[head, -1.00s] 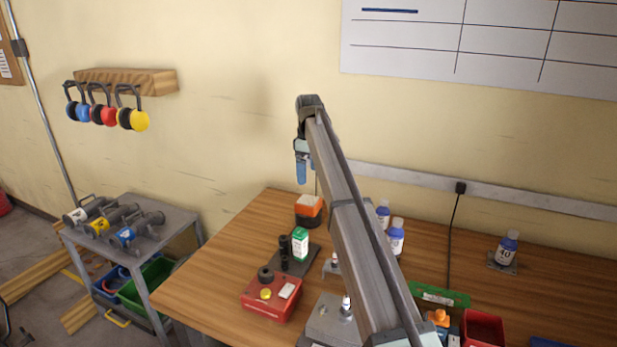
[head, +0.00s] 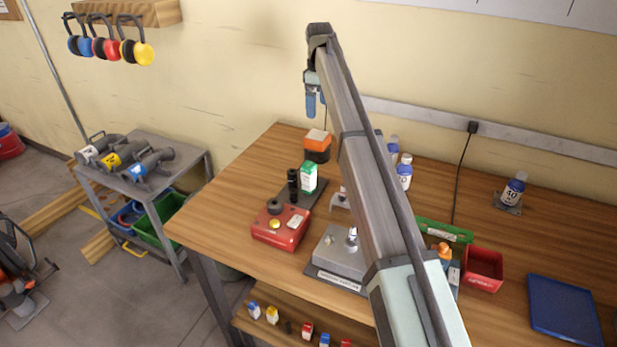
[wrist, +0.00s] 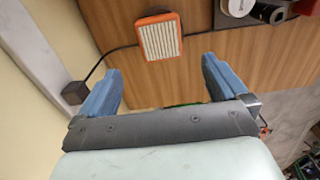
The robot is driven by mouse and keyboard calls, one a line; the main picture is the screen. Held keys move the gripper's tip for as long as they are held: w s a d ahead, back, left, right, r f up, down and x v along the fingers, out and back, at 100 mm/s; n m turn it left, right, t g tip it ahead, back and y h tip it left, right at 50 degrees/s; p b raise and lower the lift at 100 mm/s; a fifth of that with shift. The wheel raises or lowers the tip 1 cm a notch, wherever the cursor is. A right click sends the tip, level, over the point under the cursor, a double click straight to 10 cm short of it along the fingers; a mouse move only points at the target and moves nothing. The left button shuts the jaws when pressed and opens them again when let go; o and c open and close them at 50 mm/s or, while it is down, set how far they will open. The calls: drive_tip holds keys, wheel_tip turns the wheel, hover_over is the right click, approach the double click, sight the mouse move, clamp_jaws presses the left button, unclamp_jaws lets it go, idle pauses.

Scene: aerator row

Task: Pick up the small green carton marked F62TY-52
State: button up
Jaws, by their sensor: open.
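A small green and white carton (head: 309,178) stands upright on a dark base toward the back left of the bench, in the head view. Its marking is too small to read. My gripper (head: 311,104) is raised above the back of the bench, higher than the carton and apart from it. In the wrist view my gripper (wrist: 160,66) is open, with two blue fingers spread and nothing between them. A thin green strip (wrist: 185,105) shows beyond the gripper's body there; I cannot tell what it is.
An orange filter block (head: 317,148) is behind the carton; it also shows in the wrist view (wrist: 160,38). A black cylinder (head: 293,184) stands close beside the carton, with a red control box (head: 281,228) in front. White bottles (head: 404,172) stand to the right. Small cartons sit on a lower shelf (head: 290,336).

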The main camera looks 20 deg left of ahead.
drive_tip(key=shift+c, duration=0.3)
drive_tip(key=c, duration=1)
